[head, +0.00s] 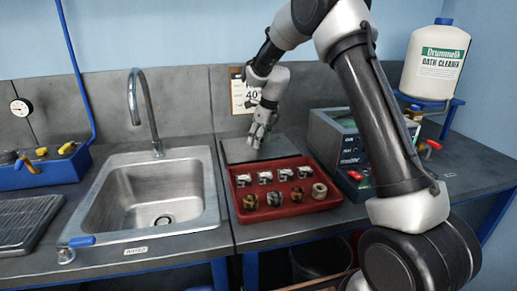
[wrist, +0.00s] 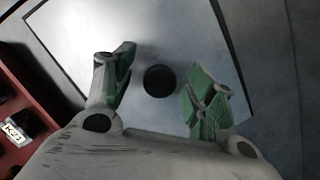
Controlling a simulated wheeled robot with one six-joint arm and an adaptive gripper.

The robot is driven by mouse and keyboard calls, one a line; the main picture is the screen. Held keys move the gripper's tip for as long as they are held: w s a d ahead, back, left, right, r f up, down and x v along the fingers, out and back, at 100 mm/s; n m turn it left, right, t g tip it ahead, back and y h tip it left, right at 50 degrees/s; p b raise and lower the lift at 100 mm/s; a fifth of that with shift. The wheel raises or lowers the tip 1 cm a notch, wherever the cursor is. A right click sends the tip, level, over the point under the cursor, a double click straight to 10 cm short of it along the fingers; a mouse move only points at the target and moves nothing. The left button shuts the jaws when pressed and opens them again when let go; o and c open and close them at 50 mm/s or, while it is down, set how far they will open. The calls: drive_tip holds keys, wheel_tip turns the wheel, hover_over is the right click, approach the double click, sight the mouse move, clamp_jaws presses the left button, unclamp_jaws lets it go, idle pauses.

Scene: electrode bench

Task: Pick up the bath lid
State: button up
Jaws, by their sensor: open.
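The bath lid (head: 238,151) is a flat grey metal plate behind the red tray on the bench. In the wrist view the lid (wrist: 190,30) fills much of the picture, with a round black knob (wrist: 160,80) on it. My gripper (head: 258,139) is over the lid in the head view. In the wrist view my gripper (wrist: 162,92) is open, its green-padded fingers on either side of the knob and apart from it. I cannot tell how far above the lid the fingertips are. The knob is hidden by my gripper in the head view.
The red tray (head: 238,212) holds several small parts in front of the lid; its edge (wrist: 45,75) shows at the wrist view's left. A grey instrument box (head: 330,135) stands right. A sink (head: 208,190) is left. A posted card (head: 238,95) hangs on the wall behind.

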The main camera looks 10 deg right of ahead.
drive_tip(key=shift+f, duration=0.25)
clamp_jaws()
drive_tip(key=shift+w+r, duration=0.1)
drive_tip(key=shift+r, duration=0.05)
wheel_tip(320, 180, up, 13)
drive_tip(key=shift+r, duration=0.15)
idle(0.7)
